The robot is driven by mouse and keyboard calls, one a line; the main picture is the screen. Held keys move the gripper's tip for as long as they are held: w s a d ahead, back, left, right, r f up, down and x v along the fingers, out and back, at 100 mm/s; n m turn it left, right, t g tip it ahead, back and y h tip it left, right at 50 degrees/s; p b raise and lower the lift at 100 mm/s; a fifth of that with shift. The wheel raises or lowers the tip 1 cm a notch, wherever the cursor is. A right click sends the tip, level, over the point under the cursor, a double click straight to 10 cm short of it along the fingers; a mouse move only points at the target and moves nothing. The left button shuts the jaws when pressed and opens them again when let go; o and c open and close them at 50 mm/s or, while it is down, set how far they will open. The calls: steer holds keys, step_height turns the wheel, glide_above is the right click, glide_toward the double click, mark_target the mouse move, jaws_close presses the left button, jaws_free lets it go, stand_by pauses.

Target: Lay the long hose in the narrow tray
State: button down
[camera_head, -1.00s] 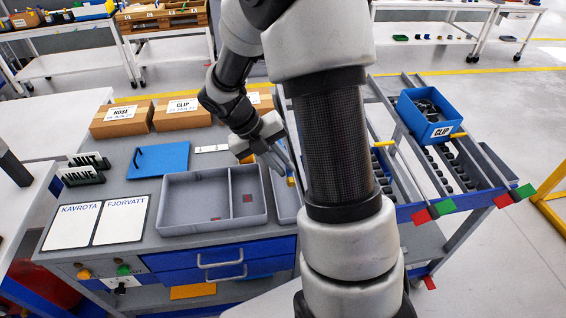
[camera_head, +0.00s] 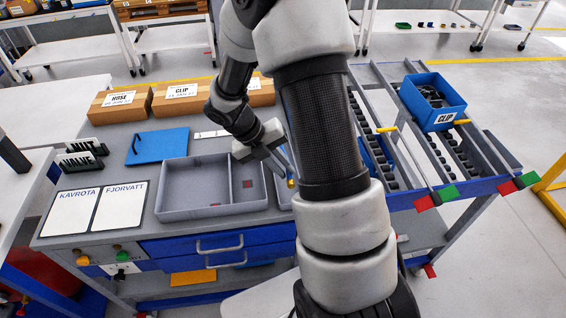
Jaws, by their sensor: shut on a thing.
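My gripper (camera_head: 279,158) is over the bench, at the right end of the wide grey tray. It is shut on a thin dark piece, which I take to be the long hose; the arm hides most of it. A small yellow spot (camera_head: 291,183) shows below the jaws; I cannot tell if it is part of the hose. The narrow tray (camera_head: 283,200) lies just right of the wide tray, and only its left part shows beside my arm. I cannot tell whether the hose touches it.
The wide grey tray (camera_head: 190,212) has a divider and a small red mark inside. A blue board (camera_head: 160,147), cardboard boxes (camera_head: 120,103) and white label sheets (camera_head: 70,215) lie around it. To the right is a rail rack with a blue clip bin (camera_head: 433,102).

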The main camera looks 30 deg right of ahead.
steer(key=shift+f+b, duration=1)
steer(key=shift+f, duration=1.35)
steer(key=c, duration=1.6)
jaws_free()
steer(key=shift+c, duration=0.2)
steer(key=shift+a, duration=0.1)
steer(key=p+v, duration=0.2)
steer(key=v, duration=1.5)
steer(key=shift+r, duration=0.2)
